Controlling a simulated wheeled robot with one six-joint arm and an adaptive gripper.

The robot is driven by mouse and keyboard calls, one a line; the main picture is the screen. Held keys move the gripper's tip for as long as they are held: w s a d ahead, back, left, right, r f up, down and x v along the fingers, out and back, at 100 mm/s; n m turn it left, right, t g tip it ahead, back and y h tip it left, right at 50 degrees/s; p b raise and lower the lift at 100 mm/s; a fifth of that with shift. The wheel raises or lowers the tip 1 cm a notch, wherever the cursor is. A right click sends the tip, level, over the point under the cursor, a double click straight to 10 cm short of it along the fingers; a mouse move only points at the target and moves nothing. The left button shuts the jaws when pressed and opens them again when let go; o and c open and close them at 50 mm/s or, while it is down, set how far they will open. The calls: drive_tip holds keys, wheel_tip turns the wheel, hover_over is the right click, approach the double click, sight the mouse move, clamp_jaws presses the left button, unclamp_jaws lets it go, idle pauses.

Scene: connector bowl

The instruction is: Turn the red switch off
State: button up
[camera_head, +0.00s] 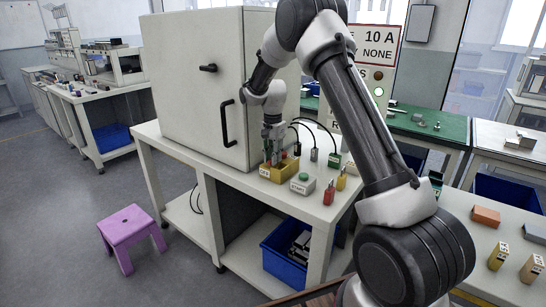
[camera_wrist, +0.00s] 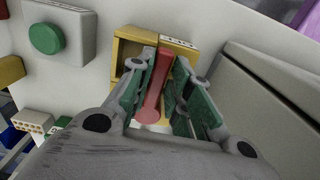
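A red lever with a rounded end (camera_wrist: 156,85) stands between my gripper's fingers in the wrist view; it looks like the red switch. My gripper (camera_head: 273,157) reaches down to this box. Its green-padded fingers (camera_wrist: 165,75) lie on either side of the lever. The gaps are narrow, and I cannot tell whether the fingers touch it. The lever's far end is partly hidden by the fingers, and in the head view it is hidden.
A large grey cabinet (camera_head: 190,85) stands close on the left. A blue bin (camera_head: 287,255) sits under the bench. A purple stool (camera_head: 131,228) stands on the floor.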

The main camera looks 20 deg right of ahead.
drive_tip(key=shift+o, duration=1.3)
wheel_tip(320, 180, up, 12)
